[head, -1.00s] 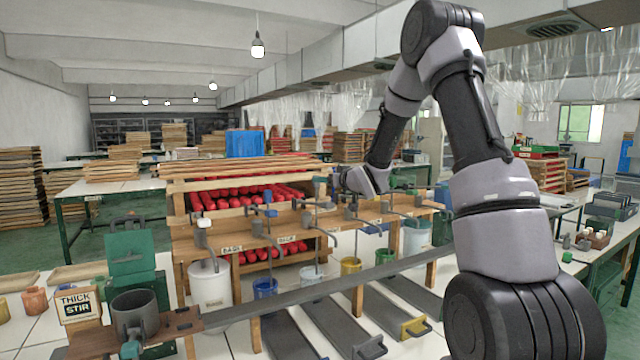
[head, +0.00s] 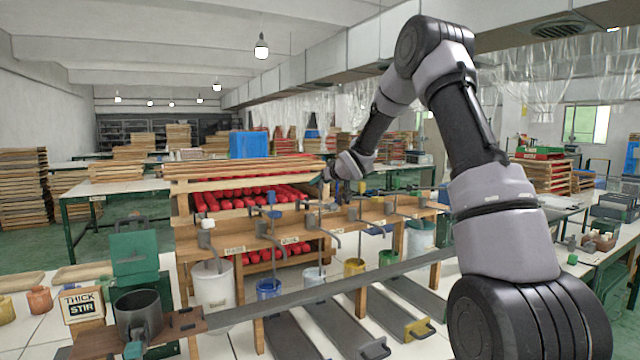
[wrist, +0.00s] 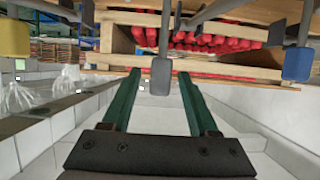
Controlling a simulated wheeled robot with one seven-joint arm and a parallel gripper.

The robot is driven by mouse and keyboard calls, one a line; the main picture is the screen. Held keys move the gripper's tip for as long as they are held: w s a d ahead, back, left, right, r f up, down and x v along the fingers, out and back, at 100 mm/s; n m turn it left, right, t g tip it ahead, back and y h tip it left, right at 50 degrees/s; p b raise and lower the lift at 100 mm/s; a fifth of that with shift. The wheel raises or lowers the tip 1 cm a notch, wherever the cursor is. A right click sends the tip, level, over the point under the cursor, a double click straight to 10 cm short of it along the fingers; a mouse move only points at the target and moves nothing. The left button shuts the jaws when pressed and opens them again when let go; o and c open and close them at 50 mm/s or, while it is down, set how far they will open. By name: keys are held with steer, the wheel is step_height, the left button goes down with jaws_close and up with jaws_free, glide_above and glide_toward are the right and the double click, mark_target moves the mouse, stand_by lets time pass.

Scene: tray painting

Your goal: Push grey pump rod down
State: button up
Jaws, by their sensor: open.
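The grey pump rod shows in the wrist view as an upright bar with a grey block (wrist: 161,75) at its end. This block appears between the tips of my gripper's two green fingers (wrist: 160,82). The fingers are apart, and I cannot tell whether either touches the block. In the head view my gripper (head: 328,174) is above the wooden pump bench (head: 375,212), near its middle. The grey rod's top is hard to make out there beside the gripper.
A blue block (wrist: 298,62) is to the right and a yellow block (wrist: 14,38) to the left in the wrist view. Buckets, including a white one (head: 213,286) and a blue one (head: 268,289), stand under the bench. Red rolls (head: 240,198) lie behind it.

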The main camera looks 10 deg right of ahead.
steer(key=shift+w+a+f, duration=0.2)
steer(key=shift+w, duration=0.3)
jaws_close()
stand_by(1.2)
